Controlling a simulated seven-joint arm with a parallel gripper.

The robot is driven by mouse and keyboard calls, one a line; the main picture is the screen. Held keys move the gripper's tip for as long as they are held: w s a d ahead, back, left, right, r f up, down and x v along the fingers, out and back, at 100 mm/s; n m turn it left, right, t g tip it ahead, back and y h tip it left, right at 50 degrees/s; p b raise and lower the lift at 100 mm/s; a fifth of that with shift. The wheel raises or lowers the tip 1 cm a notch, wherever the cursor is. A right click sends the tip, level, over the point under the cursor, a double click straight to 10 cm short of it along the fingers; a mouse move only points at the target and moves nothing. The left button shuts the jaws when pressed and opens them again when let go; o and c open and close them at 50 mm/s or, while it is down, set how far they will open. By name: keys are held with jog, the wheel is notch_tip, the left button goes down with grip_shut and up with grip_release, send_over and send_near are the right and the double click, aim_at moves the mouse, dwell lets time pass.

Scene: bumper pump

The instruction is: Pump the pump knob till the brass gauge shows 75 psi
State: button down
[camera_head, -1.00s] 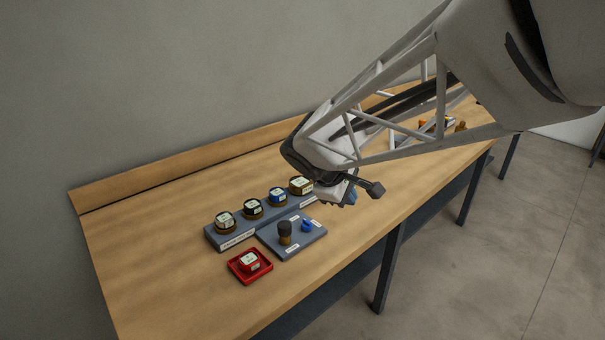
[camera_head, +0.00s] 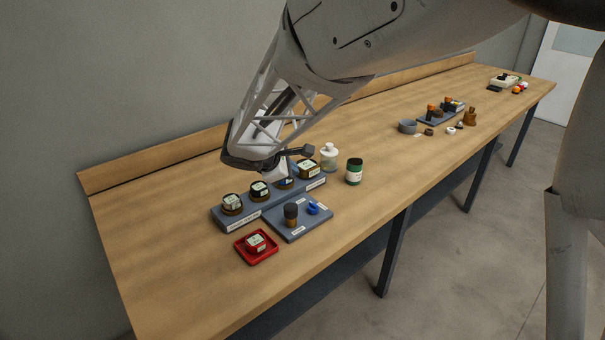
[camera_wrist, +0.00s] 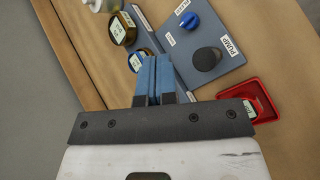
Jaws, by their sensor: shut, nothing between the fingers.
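The black pump knob (camera_head: 291,211) stands on a brass-coloured stem on a grey plate (camera_head: 283,232). In the wrist view the knob (camera_wrist: 207,61) shows beside the label PUMP. A brass-coloured gauge (camera_head: 308,169) is at the right end of a grey gauge rail; it also shows in the wrist view (camera_wrist: 122,28). Its reading is too small to tell. My gripper (camera_wrist: 153,65) is shut and empty. Its blue fingers are over the rail near a blue gauge (camera_wrist: 138,58), which they partly hide, and are apart from the pump knob.
A blue knob (camera_head: 313,208) is beside the pump knob. Other gauges (camera_head: 232,204) share the rail. A red tray (camera_head: 241,255) holds a small labelled red object. A white bottle (camera_head: 329,158) and green jar (camera_head: 354,172) stand right of the rail. The left tabletop is clear.

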aim_at(295, 206)
jog(key=shift+f, duration=0.15)
jog(key=shift+f, duration=4.25)
jog(key=shift+f, duration=1.45)
dwell(1.1)
jog(key=shift+r, duration=1.45)
